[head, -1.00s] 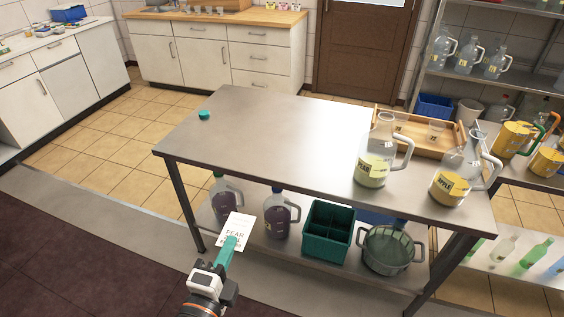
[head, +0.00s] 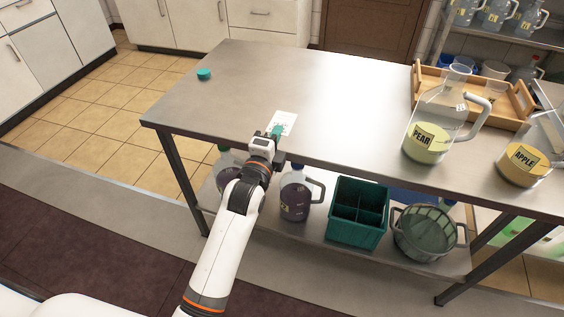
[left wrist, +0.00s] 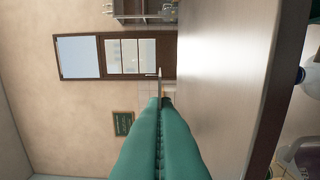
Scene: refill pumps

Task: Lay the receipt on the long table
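The receipt (head: 284,122), a small white paper with dark print, shows in the head view at the front edge of the long table (head: 300,90), over its steel top. My left gripper (head: 277,131) reaches it from the front, with its teal fingers at the paper's near end. In the left wrist view the two teal fingers (left wrist: 159,103) are closed together, and the paper is seen almost edge-on at their tips. The gripper is shut on the receipt. I cannot tell whether the paper touches the tabletop. My right gripper is not in view.
A pear jug (head: 428,140), an apple jug (head: 522,165) and a wooden tray (head: 402,163) stand at the right of the table. A teal cap (head: 204,74) lies at the far left. The lower shelf holds bottles, a green crate (head: 357,235) and a basket (head: 425,255). The tabletop's middle is clear.

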